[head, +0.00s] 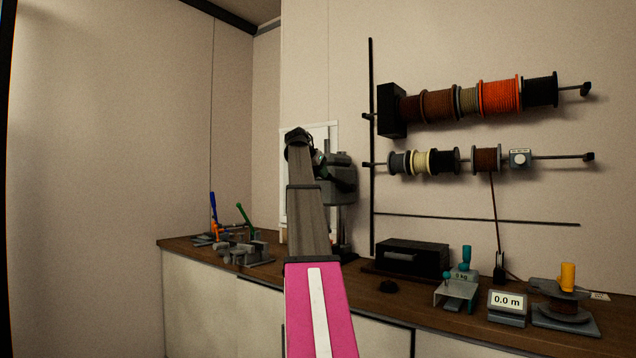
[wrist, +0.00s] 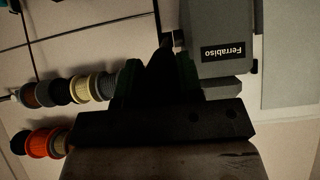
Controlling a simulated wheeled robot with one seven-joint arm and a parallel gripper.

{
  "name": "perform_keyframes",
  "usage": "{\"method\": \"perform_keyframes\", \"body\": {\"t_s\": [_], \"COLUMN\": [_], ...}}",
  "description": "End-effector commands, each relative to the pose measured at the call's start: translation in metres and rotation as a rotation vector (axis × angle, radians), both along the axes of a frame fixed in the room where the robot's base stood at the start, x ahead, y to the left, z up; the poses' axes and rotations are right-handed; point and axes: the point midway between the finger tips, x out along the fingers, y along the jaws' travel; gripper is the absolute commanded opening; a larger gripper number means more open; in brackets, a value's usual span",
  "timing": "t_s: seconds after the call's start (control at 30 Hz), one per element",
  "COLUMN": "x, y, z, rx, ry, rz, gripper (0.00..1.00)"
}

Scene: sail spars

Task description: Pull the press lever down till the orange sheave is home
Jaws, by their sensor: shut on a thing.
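The grey press (head: 341,185) stands on the bench behind my arm. Its head, labelled "Ferrabiso", fills the upper right of the wrist view (wrist: 222,30). My gripper (wrist: 157,78) is beside the press head, its green-padded fingers shut on a dark piece that I take for the press lever (wrist: 160,62). In the head view my gripper (head: 320,165) is mostly hidden behind my arm, and so is the lever. I cannot make out the orange sheave in either view; the foot of the press is largely covered by my arm.
Cord spools hang on two wall rods (head: 500,97) at the right. A black box (head: 412,257), a teal-handled device (head: 457,287), a 0.0 m display (head: 507,308) and a winder (head: 566,310) stand on the bench at right. Tools and a grey fixture (head: 245,250) lie at left.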

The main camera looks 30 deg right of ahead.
Motion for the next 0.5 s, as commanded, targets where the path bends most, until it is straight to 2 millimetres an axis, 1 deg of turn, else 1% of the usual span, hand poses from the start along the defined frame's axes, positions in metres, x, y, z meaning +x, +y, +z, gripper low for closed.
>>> {"method": "perform_keyframes", "body": {"t_s": [0.03, 0.37, 0.5], "x": [0.0019, 0.0013, 0.0033], "y": [-0.0031, -0.0028, -0.0064], "z": [0.0058, 0.0061, 0.0145], "rx": [-0.007, -0.005, -0.005], "ry": [-0.003, -0.002, -0.003], "rz": [-0.001, -0.001, -0.002], "gripper": [0.04, 0.04, 0.04]}}
